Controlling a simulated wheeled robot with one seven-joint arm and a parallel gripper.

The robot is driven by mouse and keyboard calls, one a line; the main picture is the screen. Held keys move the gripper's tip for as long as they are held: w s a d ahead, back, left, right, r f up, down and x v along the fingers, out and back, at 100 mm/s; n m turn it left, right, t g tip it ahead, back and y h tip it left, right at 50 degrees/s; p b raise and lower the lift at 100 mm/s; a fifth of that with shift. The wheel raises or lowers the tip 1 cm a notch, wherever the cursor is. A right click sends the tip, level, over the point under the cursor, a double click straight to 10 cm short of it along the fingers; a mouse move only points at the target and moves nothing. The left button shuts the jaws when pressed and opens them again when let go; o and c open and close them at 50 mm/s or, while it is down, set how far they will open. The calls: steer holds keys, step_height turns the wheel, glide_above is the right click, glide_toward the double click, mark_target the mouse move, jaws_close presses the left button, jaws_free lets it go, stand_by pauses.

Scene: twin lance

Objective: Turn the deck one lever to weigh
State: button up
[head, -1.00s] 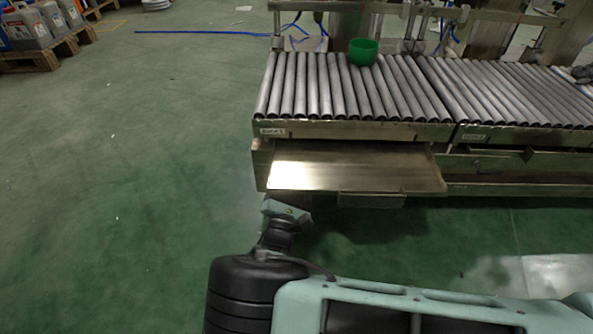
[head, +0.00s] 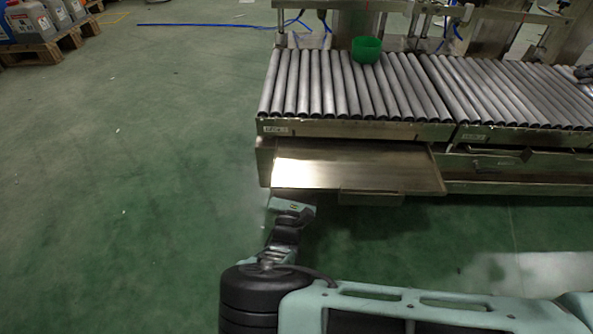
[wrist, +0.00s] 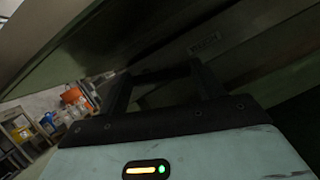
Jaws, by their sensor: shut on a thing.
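Deck one is the left roller deck (head: 350,90), with a small label (head: 276,130) at its front left corner. A flat steel tray (head: 360,175) juts out below its front. My gripper (wrist: 162,78) shows in the wrist view under a broad slanted metal plate (wrist: 70,50). Its two dark fingers stand apart, with a dark bar, seemingly the deck one lever (wrist: 160,74), between them. The lever's setting is too dark to read. In the head view, my fingers and the lever are hidden by the tray and my arm.
A second roller deck (head: 510,95) adjoins on the right, with an open-fronted bay (head: 500,162) below. Pallets with jugs (head: 35,35) stand far left. The green floor (head: 130,190) on the left is clear.

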steer(key=shift+d+r+n+y+p, duration=0.1)
steer(key=shift+r+n+y+p, duration=0.1)
steer(key=shift+n+y+p, duration=0.8)
steer(key=shift+d+r+n+y+p, duration=0.15)
steer(key=shift+n+y+p, duration=0.25)
steer(key=shift+n, duration=1.2)
steer(key=shift+a, duration=0.1)
steer(key=o, duration=0.7)
